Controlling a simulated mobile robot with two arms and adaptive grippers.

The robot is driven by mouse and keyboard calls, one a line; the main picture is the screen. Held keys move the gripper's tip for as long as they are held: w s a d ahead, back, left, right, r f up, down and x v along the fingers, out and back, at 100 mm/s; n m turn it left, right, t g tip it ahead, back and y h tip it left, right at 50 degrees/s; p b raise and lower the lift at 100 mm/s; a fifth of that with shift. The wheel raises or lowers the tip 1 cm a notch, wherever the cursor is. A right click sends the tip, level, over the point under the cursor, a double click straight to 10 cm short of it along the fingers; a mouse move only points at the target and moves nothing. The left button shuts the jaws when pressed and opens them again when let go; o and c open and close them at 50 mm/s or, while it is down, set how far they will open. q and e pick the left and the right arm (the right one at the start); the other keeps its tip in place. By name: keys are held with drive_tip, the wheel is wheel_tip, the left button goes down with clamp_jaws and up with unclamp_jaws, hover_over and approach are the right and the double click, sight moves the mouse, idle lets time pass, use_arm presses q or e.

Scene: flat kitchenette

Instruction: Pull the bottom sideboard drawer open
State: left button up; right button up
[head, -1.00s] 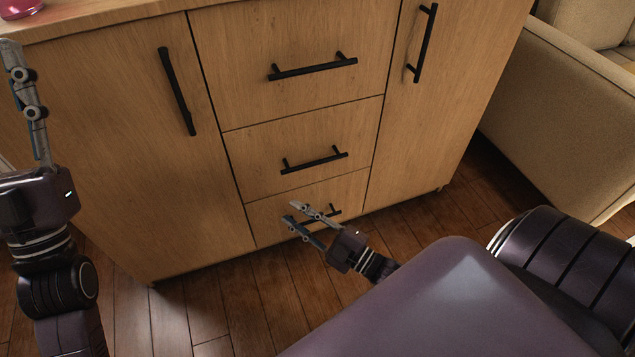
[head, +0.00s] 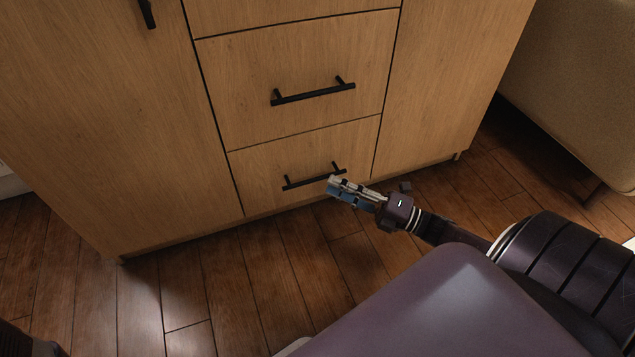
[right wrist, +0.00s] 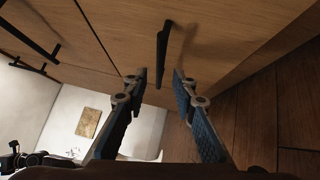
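The bottom sideboard drawer (head: 262,164) is flush with the wooden front, so it is shut. Its black bar handle (head: 305,182) is in the head view and also shows in the right wrist view (right wrist: 162,52). My right gripper (head: 333,186) is at the right end of this handle in the head view. In the right wrist view my right gripper (right wrist: 161,72) is open, its two fingers apart, with the near end of the handle between the fingertips. I cannot tell whether a finger touches it. My left gripper is out of view.
The middle drawer (head: 240,75) above, with its own black handle (head: 313,94), is shut. A beige sofa (head: 585,95) stands to the right. The wooden floor (head: 240,285) in front of the sideboard is clear.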

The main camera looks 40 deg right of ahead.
sight(317, 178)
drive_tip(key=b+x, duration=0.2)
drive_tip(key=x, duration=0.3)
drive_tip(key=shift+w+a, duration=0.2)
drive_tip(key=shift+w, duration=0.1)
clamp_jaws()
